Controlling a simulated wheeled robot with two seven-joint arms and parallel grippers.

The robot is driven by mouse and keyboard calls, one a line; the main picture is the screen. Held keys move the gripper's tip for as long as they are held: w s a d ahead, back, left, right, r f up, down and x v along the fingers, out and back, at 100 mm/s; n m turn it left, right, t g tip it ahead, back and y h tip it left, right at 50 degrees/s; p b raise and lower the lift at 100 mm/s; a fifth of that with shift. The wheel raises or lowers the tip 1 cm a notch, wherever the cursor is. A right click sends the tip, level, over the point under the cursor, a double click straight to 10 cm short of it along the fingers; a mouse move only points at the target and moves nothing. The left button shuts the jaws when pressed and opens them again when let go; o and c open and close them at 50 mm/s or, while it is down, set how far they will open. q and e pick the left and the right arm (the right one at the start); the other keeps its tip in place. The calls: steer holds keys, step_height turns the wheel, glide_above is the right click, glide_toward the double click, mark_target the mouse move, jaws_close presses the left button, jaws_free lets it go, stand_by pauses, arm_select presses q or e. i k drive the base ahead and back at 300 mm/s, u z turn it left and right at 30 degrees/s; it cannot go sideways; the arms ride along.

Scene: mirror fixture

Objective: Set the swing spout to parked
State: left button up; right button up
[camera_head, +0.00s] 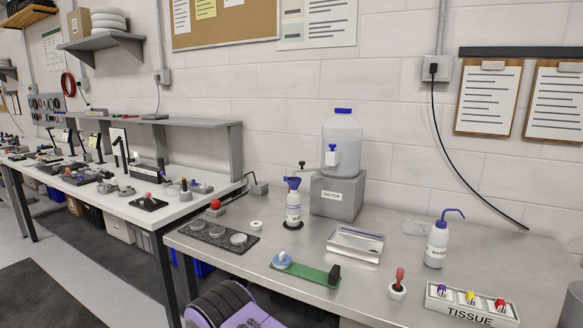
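A thin metal pipe with a dark knob, which looks like the swing spout (303,166), reaches left from the grey block labelled WATER (338,196). Its outer end is above or close to the blue funnel (292,182) in a white bottle (293,208); the exact overlap is too small to tell. No parked mark is readable. A clear water jug (341,137) with a blue cap and a white tap (332,156) stands on the block. Neither of my grippers can be made out in this view.
On the steel bench stand a black tray with round pads (218,235), a green board (306,271), a clear box (355,243), a wash bottle (437,243), a red-handled knob (398,284) and a TISSUE box (470,305). Bare steel lies right of the block.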

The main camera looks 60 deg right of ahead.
mark_target(301, 163)
steer(key=k, duration=0.15)
steer(key=z, duration=1.05)
